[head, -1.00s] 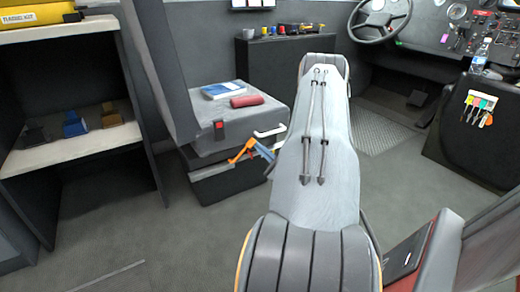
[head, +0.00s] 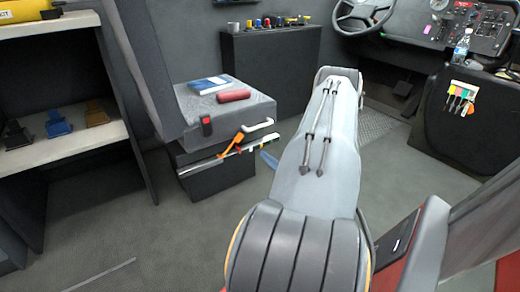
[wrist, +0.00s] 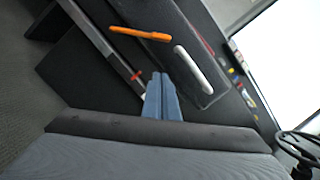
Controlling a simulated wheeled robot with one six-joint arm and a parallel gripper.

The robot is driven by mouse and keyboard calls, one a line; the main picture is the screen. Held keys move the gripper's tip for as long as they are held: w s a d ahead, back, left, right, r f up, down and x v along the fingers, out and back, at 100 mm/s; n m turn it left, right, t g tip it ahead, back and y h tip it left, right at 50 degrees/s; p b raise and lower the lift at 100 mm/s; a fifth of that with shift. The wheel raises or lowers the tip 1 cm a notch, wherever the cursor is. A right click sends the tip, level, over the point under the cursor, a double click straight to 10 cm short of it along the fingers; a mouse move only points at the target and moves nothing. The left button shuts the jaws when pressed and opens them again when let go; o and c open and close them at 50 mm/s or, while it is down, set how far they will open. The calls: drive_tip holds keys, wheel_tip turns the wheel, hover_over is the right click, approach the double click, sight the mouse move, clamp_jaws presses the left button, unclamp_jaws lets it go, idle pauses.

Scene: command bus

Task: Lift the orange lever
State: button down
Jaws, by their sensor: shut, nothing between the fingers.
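The orange lever (head: 231,144) is on the side of the grey seat's base, tilted up to the right. It also shows near the top of the wrist view (wrist: 140,34). A white handle (head: 258,131) sits to its right on the same seat, also in the wrist view (wrist: 194,70). My gripper (wrist: 163,76) has blue fingers pressed together with nothing between them. It is apart from the lever and handle in the wrist view. In the head view only a bit of blue finger (head: 269,160) shows beside my arm, to the right of the lever.
The seat cushion (head: 240,112) carries a blue book (head: 208,85) and a red roll (head: 233,96). A pale rail (head: 205,162) runs under the cushion. A dark cabinet (head: 270,65) stands behind. Open floor (head: 150,225) lies in front of the seat.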

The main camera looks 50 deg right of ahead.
drive_tip(key=shift+s+a+f, duration=0.1)
drive_tip(key=shift+s+f, duration=0.1)
drive_tip(key=shift+s, duration=0.65)
